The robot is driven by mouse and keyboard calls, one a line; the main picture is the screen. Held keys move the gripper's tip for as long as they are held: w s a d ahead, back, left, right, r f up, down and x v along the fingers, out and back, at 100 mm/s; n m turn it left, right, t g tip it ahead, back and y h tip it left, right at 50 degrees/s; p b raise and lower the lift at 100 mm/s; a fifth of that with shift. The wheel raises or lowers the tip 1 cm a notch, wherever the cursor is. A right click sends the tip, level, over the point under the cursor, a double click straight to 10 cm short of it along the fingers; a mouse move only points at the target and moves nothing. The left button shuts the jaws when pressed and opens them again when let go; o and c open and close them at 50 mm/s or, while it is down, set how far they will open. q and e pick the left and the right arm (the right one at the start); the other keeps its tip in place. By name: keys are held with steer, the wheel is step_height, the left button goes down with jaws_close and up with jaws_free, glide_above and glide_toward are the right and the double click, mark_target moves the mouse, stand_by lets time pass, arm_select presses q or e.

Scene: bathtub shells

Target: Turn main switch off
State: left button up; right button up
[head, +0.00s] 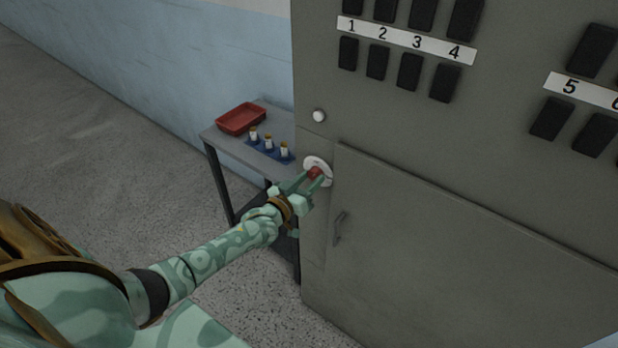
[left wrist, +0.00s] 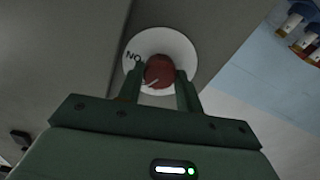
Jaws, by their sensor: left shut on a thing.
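The main switch is a red knob (head: 315,172) on a round white plate (head: 326,165) on the grey cabinet's front, near its left edge. My left gripper (head: 314,178) reaches it from the left and is shut on the knob. In the left wrist view the red knob (left wrist: 159,71) sits between the two fingers, with a pale pointer line on its lower left. The fingers hide part of the plate. My right gripper is not in view.
The grey cabinet (head: 450,200) carries numbered black switches (head: 378,62), a white button (head: 319,116) and a door handle (head: 339,228). A small table (head: 215,134) left of it holds a red tray (head: 241,119) and several small bottles (head: 268,142). The floor at left is clear.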

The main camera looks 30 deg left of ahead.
arm_select(q)
steer(key=n, duration=0.5)
steer(key=shift+p, duration=0.3)
stand_by(0.4)
steer(key=o, duration=1)
steer(key=shift+s, duration=0.1)
steer(key=s, duration=0.5)
steer(key=s+a+p, duration=0.1)
steer(key=s, duration=1)
steer(key=shift+s+a+p, duration=0.1)
steer(key=shift+a+p, duration=0.05)
steer(key=shift+p, duration=0.25)
steer(key=shift+f, duration=0.1)
